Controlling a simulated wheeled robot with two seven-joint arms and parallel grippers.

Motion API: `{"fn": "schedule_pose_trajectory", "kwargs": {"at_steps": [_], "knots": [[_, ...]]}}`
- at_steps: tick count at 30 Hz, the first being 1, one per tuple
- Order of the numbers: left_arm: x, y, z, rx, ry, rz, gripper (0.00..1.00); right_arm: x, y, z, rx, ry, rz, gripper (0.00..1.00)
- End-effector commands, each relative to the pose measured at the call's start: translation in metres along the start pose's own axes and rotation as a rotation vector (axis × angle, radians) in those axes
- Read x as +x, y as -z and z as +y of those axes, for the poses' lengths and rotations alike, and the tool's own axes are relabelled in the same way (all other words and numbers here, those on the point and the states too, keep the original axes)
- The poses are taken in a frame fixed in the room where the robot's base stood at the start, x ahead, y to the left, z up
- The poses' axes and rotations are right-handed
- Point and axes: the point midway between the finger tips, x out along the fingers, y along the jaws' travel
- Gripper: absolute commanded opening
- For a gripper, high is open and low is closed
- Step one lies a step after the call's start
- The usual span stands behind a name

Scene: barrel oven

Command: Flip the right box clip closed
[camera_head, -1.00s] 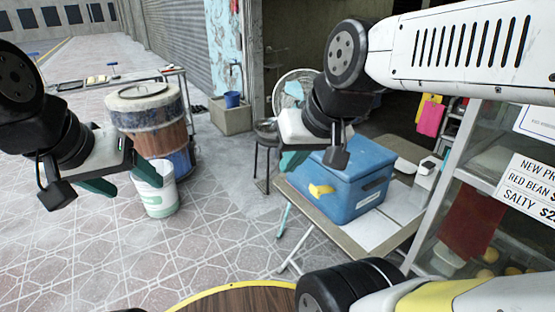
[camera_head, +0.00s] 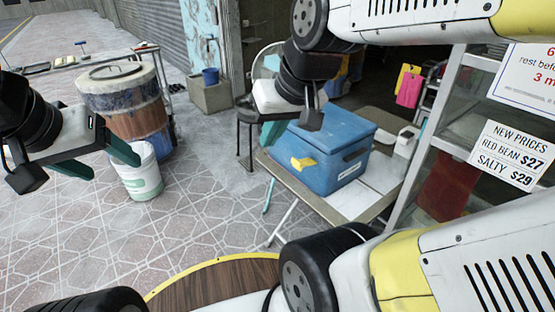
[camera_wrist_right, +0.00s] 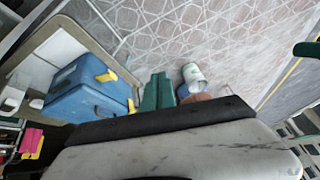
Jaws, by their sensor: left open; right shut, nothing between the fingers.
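The blue box (camera_head: 330,165) stands with its lid down on a small folding table. One yellow clip (camera_head: 303,163) shows on its left face, sticking outward. In the right wrist view the box (camera_wrist_right: 85,95) shows two yellow clips: one (camera_wrist_right: 106,76) juts out, the other (camera_wrist_right: 131,106) is small and partly edge-on. My right gripper (camera_head: 272,134) is shut and empty, at the box's far left side in the head view; its teal fingers (camera_wrist_right: 158,91) look apart from the clips in the wrist view. My left gripper (camera_head: 100,161) is open and empty, far left of the box.
The folding table (camera_head: 310,197) has some bare top in front of the box. A glass display case (camera_head: 450,180) stands close on the right. A barrel oven (camera_head: 127,100) and white bucket (camera_head: 138,172) stand left. A round wooden top (camera_head: 215,283) lies in front. Open tiled floor lies between.

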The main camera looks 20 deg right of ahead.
Motion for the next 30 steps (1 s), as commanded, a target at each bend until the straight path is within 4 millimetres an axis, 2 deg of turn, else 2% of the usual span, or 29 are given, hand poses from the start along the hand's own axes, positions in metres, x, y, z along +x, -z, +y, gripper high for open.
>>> {"fn": "schedule_pose_trajectory", "kwargs": {"at_steps": [15,30], "knots": [[0.000,0.000,0.000,0.000,0.000,0.000,0.69,0.091,0.010,0.036,-0.226,-0.148,-0.532,0.00],[0.000,0.000,0.000,0.000,0.000,0.000,0.69,0.186,0.005,0.079,-0.501,-0.408,-1.032,0.00]]}}
